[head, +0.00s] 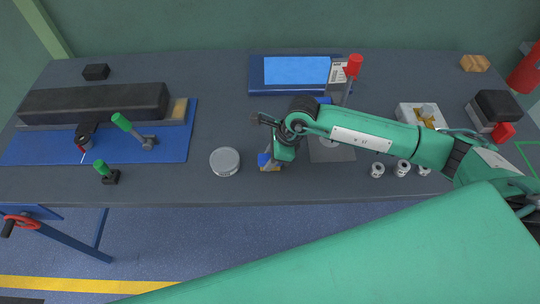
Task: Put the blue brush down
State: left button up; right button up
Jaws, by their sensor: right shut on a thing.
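The blue brush (263,160) is in the middle of the grey workbench (215,128), near its front edge. Only part of its blue body shows, with a yellowish part at its foot. My right gripper (272,157) comes in from the right and is shut on the brush. The gripper and wrist hide much of the brush. I cannot tell whether the brush touches the bench top. My left gripper is not in view.
A round grey tin (225,162) stands just left of the brush. A blue mat (180,152) with green-handled tools lies at left. A blue-framed screen (297,71) is behind, with a red-topped tool (354,66) beside it. Several small metal cylinders (377,170) stand at right.

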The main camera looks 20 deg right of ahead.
jog(key=shift+f, duration=0.1)
jog(key=o, duration=0.9)
jog(key=shift+r, duration=0.25)
jog(key=b+v, duration=0.4)
jog(key=v, duration=0.8)
jog(key=shift+f, duration=0.1)
jog(key=shift+s+f, duration=0.1)
